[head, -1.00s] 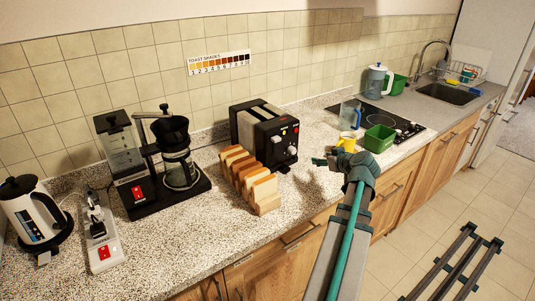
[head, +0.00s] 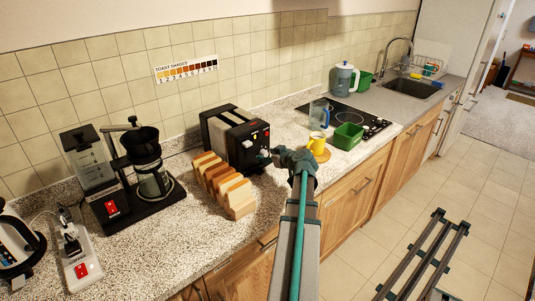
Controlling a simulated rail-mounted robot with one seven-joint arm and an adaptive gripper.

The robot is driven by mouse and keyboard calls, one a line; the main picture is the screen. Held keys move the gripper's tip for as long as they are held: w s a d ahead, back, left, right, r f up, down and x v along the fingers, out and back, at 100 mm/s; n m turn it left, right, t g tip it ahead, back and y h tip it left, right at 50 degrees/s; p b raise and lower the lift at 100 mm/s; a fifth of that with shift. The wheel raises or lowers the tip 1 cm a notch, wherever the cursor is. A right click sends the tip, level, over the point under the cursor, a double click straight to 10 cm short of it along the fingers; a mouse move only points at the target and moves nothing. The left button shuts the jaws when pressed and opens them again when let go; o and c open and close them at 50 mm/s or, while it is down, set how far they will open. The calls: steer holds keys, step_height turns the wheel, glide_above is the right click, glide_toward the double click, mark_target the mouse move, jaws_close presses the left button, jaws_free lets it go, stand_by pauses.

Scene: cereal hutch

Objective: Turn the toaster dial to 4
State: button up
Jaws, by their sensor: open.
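The black and silver toaster (head: 222,125) stands on the counter against the tiled wall, its control face turned to the right and front. Its knobs (head: 248,143) are small on that face; the dial's setting is too small to read. My gripper (head: 267,156) is open, close to the front of the toaster at knob height. I cannot tell whether a fingertip touches a knob. A toast shade chart (head: 186,69) with numbered colours from light to dark is on the wall behind.
A rack of bread slices (head: 223,183) stands just left of my gripper. The coffee maker (head: 148,180) is further left.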

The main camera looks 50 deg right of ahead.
steer(key=shift+w+f, duration=0.1)
steer(key=shift+w, duration=0.15)
jaws_close()
